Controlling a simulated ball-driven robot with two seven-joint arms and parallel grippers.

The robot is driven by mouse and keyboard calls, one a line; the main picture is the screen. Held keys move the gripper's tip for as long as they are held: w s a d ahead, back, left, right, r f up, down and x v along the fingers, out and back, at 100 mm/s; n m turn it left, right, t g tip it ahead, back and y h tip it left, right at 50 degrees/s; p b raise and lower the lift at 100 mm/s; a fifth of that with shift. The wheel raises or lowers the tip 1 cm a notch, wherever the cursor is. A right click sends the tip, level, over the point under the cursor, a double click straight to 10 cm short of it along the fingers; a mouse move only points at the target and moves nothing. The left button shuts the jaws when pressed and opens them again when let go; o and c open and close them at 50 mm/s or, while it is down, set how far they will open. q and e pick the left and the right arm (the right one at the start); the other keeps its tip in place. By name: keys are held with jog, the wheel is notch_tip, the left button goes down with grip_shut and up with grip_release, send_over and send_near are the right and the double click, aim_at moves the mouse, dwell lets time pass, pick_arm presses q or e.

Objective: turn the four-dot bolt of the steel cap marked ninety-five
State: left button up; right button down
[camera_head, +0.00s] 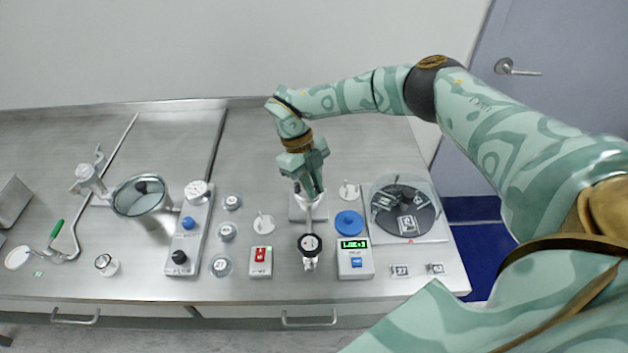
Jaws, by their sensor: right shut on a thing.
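My right gripper (314,190) reaches down from the right. It is shut on the top of a grey metal fitting (295,212) in the middle of the bench; its fingers hide most of the held part. I cannot read a ninety-five or make out a four-dot bolt. Small round steel caps with labels stand in a column left of centre: an upper one (232,202), a middle one (227,231) and a lower one (220,266) that seems to read 27. My left gripper is not in view.
A black round gauge (310,243) stands in front of the fitting. A red-switch box (260,262) and a green-display box (355,260) flank it. A glass-covered black disc (405,212) lies right, a glass-lidded chamber (141,196) left. The bench's back middle is clear.

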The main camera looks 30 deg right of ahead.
jog(key=m, duration=0.1)
jog(key=m+y+p, duration=0.1)
jog(key=m+p, duration=0.1)
jog(key=shift+d+r+m+y, duration=0.1)
jog(key=shift+r+m+y, duration=0.2)
jog(key=shift+m, duration=0.1)
jog(key=m+y+p, duration=0.1)
jog(key=m+p, duration=0.1)
jog(key=m, duration=0.1)
jog(key=shift+d+m, duration=0.1)
jog(key=shift+m, duration=0.2)
jog(key=m+p, duration=0.2)
jog(key=m+t+y+p, duration=0.1)
jog(key=m+p, duration=0.1)
jog(key=shift+y, duration=0.3)
jog(key=shift+f+m+t+y+p, duration=0.15)
jog(key=shift+m+t+p, duration=0.15)
jog(key=shift+m+p, duration=0.45)
jog(key=shift+m+t+y+p, duration=0.15)
jog(key=shift+m+t+p, duration=0.15)
jog(key=shift+m+p, duration=0.45)
jog(key=c, duration=1.7)
grip_release()
jog(key=shift+o, duration=1.3)
jog(key=shift+s+d, duration=0.1)
jog(key=shift+s, duration=0.05)
